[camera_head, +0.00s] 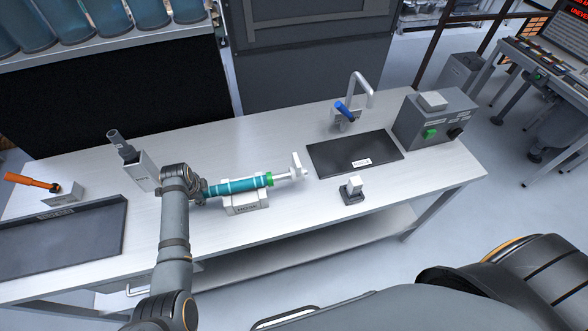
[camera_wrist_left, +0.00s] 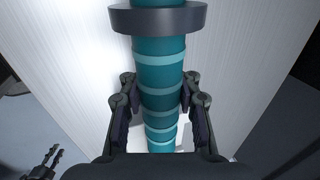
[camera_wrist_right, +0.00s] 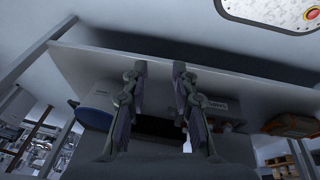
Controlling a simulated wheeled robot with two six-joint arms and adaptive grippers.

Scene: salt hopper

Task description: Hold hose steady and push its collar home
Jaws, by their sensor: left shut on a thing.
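The teal hose (camera_head: 233,187) with pale bands lies on a white cradle (camera_head: 247,207) labelled HOSE. The green collar (camera_head: 268,180) is at the hose's right end, beside a white spout (camera_head: 283,175) fixed to an upright plate (camera_head: 297,166). Whether the collar is fully seated cannot be told. My left gripper (camera_head: 199,190) is shut on the hose near its left end. In the left wrist view its fingers (camera_wrist_left: 159,80) lie on either side of the hose (camera_wrist_left: 158,98), below a dark ring (camera_wrist_left: 158,18). My right gripper (camera_wrist_right: 160,68) is open and empty; the head view does not show it.
A black tray (camera_head: 355,152), a blue-handled tap (camera_head: 345,110), a small white-topped block (camera_head: 352,188) and a grey control box (camera_head: 433,118) stand to the right. An orange-handled lever (camera_head: 32,181) and dark tray (camera_head: 60,237) are left. The right wrist view shows boxes (camera_wrist_right: 222,107) below a surface.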

